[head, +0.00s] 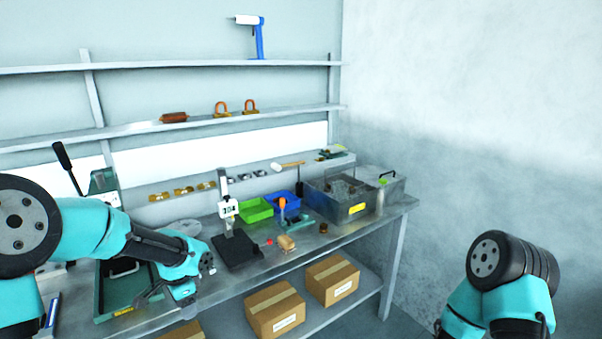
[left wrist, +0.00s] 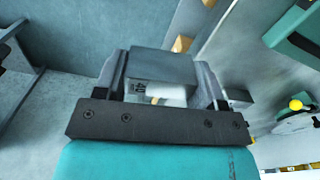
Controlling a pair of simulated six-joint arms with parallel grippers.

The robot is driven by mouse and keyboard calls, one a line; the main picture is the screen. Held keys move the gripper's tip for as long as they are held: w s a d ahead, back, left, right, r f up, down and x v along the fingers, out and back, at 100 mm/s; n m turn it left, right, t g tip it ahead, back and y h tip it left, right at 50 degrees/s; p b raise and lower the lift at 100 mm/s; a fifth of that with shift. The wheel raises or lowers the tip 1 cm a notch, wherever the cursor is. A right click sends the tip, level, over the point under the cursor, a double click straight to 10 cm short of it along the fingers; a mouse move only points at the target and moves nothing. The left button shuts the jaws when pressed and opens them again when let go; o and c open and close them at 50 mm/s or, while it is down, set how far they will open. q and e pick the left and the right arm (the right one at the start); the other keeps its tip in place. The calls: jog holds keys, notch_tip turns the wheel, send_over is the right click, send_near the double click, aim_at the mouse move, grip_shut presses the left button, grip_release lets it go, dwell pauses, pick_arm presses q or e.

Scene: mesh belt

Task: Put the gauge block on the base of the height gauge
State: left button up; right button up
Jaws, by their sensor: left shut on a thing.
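The height gauge (head: 228,209) stands upright on the bench, with a pale column, a small display and a flat dark base (head: 237,250). The top of the base looks bare. My left gripper (head: 170,297) is at the bench's front edge, left of the base and apart from it. In the left wrist view the left gripper (left wrist: 158,82) is shut on a grey rectangular block with small dark markings, the gauge block (left wrist: 163,64). I cannot make out the block in the head view. My right arm shows at the lower right, but its gripper is out of view.
Right of the base are a small tan block (head: 286,243), a green bin (head: 255,209), a blue bin (head: 283,200) and a large grey tub (head: 340,205). A green tray (head: 112,295) lies left. Cardboard boxes (head: 275,310) sit on the shelf below.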

pick_arm(q)
jog(key=w+d+f+n, duration=0.1)
jog(key=d+f+n, duration=0.5)
jog(key=d+n, duration=0.5)
jog(key=shift+w+d+f+n, duration=0.15)
jog(key=shift+d+f+n, duration=0.1)
jog(key=shift+n, duration=1.75)
jog(key=shift+f, duration=0.1)
